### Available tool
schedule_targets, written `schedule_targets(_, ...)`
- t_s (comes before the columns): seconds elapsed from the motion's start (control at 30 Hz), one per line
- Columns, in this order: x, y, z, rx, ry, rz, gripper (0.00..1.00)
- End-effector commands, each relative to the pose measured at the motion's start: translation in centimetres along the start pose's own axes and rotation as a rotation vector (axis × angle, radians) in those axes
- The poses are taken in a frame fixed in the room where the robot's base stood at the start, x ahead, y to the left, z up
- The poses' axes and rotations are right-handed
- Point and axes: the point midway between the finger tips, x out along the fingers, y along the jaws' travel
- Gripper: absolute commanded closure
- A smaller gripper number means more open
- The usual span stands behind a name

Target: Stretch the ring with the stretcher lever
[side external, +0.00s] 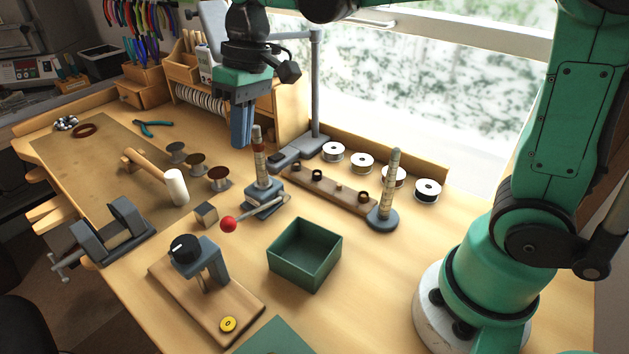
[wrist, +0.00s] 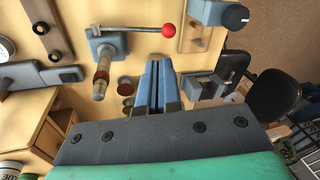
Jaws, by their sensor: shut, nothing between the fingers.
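The stretcher stands on the bench, with a grey-blue base (side external: 265,203) and an upright post (side external: 262,172). A reddish-brown band (side external: 258,147) sits around the upper post; it may be the ring. The lever (side external: 262,212) slopes out low from the base to a red ball knob (side external: 229,224). In the wrist view the lever (wrist: 138,28) runs right from the base to the red knob (wrist: 168,30), and the post (wrist: 102,72) points toward the camera. My gripper (side external: 241,146) is shut and empty, pointing down just left of the post top.
A green open box (side external: 304,280) and a wooden board with a black-knobbed tool (side external: 186,250) stand in front. A wooden ring rack (side external: 340,190) and a graduated mandrel (side external: 390,190) are to the right.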

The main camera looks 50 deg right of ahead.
Motion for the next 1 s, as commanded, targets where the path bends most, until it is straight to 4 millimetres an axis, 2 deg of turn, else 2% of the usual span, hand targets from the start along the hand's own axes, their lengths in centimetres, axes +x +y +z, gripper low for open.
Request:
schedule_targets(0.03,-1.2,0.2,0.2,0.1,0.021,-0.038,1.0)
schedule_targets(0.1,-2.1,0.2,0.3,0.19,0.036,-0.074,1.0)
schedule_targets(0.17,-2.2,0.1,0.4,0.223,0.041,-0.088,1.0)
schedule_targets(0.27,-1.3,0.0,0.3,0.227,0.041,-0.09,1.0)
schedule_targets(0.8,8.8,-0.8,-0.2,0.221,0.039,-0.088,1.0)
schedule_targets(1.0,11.0,-1.0,-0.3,0.221,0.039,-0.087,1.0)
